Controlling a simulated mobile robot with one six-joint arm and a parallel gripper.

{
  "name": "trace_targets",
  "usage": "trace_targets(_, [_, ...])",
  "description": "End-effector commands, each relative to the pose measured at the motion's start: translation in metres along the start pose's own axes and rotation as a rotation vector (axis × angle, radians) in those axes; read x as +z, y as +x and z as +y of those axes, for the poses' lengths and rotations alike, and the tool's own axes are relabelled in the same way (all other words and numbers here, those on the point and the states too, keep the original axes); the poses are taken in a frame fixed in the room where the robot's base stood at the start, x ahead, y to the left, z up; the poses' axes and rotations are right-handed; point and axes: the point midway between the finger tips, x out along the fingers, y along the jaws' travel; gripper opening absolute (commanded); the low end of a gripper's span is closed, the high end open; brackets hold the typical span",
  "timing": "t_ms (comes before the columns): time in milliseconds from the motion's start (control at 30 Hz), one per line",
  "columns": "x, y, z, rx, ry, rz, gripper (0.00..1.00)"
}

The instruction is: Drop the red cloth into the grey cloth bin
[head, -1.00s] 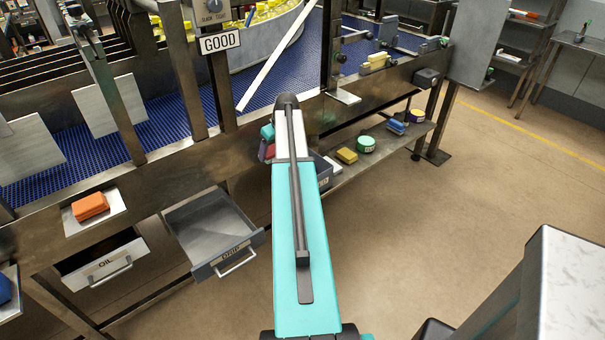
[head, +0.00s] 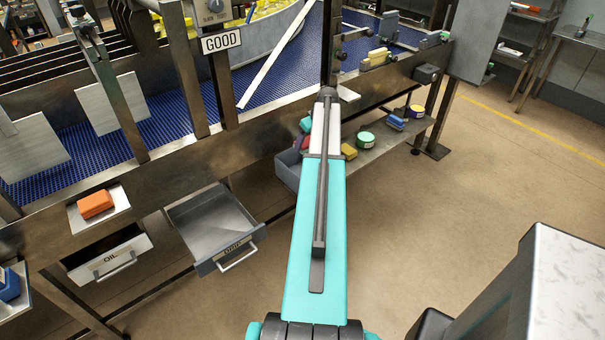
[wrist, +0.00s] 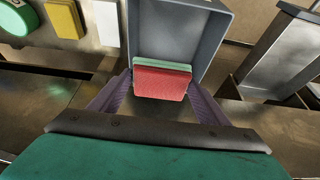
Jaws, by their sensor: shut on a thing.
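The red cloth (wrist: 160,84) is a folded pad between the purple fingers of my gripper (wrist: 161,90) in the wrist view. A pale green layer shows along its far edge; I cannot tell whether it is part of the cloth or another thing. The grey cloth bin (wrist: 208,36) opens just beyond and around the cloth's far end. In the head view the bin (head: 287,174) stands on the low shelf, partly hidden by my arm. The red cloth (head: 300,145) shows small above it, left of my arm. My fingertips are hidden in the head view.
On the low shelf (head: 375,146) are a yellow block (head: 348,151), a green round tub (head: 365,139) and a blue brush-like item (head: 397,123). An open grey drawer (head: 215,226) juts out at left.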

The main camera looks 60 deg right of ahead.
Motion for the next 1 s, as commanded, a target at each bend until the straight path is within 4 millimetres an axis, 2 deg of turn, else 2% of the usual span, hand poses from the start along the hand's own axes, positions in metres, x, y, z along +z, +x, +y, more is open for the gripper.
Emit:
trace_targets(700, [0.020, 0.049, 0.000, 0.000, 0.001, 0.000, 0.49])
trace_targets(1000, [0.023, 0.055, 0.001, 0.001, 0.001, 0.000, 0.49])
